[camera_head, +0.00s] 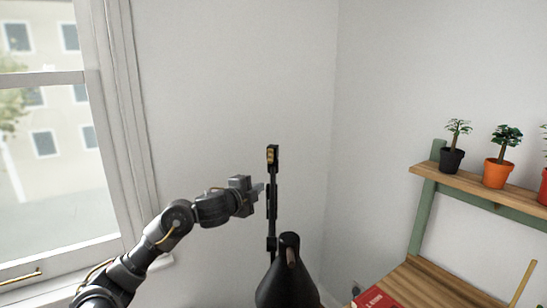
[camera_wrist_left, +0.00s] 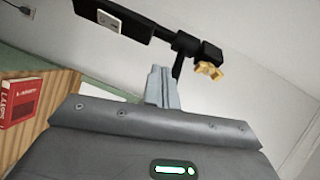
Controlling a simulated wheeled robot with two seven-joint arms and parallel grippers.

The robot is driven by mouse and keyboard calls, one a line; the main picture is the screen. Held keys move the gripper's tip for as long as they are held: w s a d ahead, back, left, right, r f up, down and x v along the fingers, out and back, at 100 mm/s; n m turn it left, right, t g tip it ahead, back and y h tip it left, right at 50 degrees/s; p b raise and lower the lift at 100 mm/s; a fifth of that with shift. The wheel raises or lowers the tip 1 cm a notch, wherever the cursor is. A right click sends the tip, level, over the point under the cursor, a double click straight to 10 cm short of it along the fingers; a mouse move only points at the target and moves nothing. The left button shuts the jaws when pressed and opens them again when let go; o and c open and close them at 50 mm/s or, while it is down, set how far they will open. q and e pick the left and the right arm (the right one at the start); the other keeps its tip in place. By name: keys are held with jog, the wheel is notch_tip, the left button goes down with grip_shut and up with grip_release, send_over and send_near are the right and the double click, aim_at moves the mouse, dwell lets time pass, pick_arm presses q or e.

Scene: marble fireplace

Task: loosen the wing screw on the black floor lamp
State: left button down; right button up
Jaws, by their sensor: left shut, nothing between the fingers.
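The black floor lamp (camera_head: 273,205) stands in front of the room's corner, with a dark cone-shaped shade (camera_head: 283,284) low at the front. A brass-coloured piece (camera_head: 271,156) shows at the top of its upright part. In the left wrist view a yellow wing screw (camera_wrist_left: 208,70) sits on a black joint of the lamp (camera_wrist_left: 187,46). My left gripper (camera_head: 260,190) is just left of the upright part and lower than the brass piece. Its fingers (camera_wrist_left: 162,85) are shut and empty, left of the wing screw in the wrist view. I cannot tell whether they touch the lamp. My right gripper is not in view.
A wooden desk (camera_head: 432,284) with a red book (camera_head: 374,298) stands at the right. Potted plants (camera_head: 497,172) stand on its raised shelf (camera_head: 461,183). A window (camera_head: 48,135) is on the left. The wall between window and lamp is bare.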

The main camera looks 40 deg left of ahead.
pick_arm(q)
jog(key=m+t, duration=0.2)
send_near(270, 156)
jog(key=w+p, duration=0.1)
jog(key=w, duration=0.1)
jog(key=w+r+p, duration=0.1)
jog(key=w, duration=0.2)
jog(key=w+d, duration=0.1)
jog(key=w, duration=0.2)
jog(key=shift+r+p, duration=0.2)
jog(key=shift+p, duration=0.2)
jog(key=shift+w+a+f, duration=0.1)
jog(key=shift+w, duration=0.6)
